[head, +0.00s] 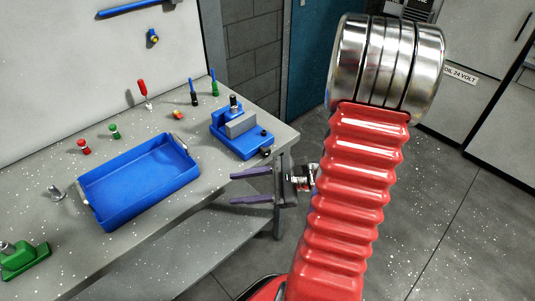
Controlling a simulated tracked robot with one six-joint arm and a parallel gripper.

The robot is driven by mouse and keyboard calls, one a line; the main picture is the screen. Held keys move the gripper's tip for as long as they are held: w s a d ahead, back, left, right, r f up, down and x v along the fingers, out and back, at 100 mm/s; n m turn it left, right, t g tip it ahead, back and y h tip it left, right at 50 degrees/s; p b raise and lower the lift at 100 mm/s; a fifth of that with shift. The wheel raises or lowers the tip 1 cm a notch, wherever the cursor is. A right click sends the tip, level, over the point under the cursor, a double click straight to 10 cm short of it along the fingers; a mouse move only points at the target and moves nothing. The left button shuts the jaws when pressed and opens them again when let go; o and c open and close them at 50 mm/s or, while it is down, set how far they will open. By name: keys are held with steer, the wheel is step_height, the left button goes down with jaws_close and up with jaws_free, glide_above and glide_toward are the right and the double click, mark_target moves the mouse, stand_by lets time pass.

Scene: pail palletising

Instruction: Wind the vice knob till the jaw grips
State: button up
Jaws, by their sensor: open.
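A blue vice (240,133) with a grey jaw block (240,124) stands near the right end of the bench. A small dark knob (266,152) shows at its front right corner. A metal post with a dark top rises behind the jaw block. Whether the jaw touches anything is too small to tell. My gripper (232,187) is open, its two dark fingers pointing left over the bench's front edge. It is below and in front of the vice in the picture, apart from it and empty.
A blue tray (138,183) lies empty left of the vice. Screwdrivers, including a red one (143,92), and small red and green knobs stand behind it. A green block (22,260) is at the lower left. The grey bench (215,200) is clear between tray and vice.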

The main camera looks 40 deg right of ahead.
steer(key=d+f+m+t+h, duration=0.3)
steer(key=d+m+t, duration=0.25)
steer(key=d, duration=0.35)
steer(key=m+t+h, duration=0.2)
steer(key=m+h, duration=0.5)
steer(key=m, duration=0.1)
glide_toward(268, 154)
steer(key=s, duration=0.5)
steer(key=shift+d+f, duration=0.1)
steer(key=shift+w, duration=0.15)
steer(key=shift+w+a, duration=0.2)
steer(key=shift+w, duration=6.6)
steer(key=shift+c, duration=0.4)
steer(key=c, duration=1)
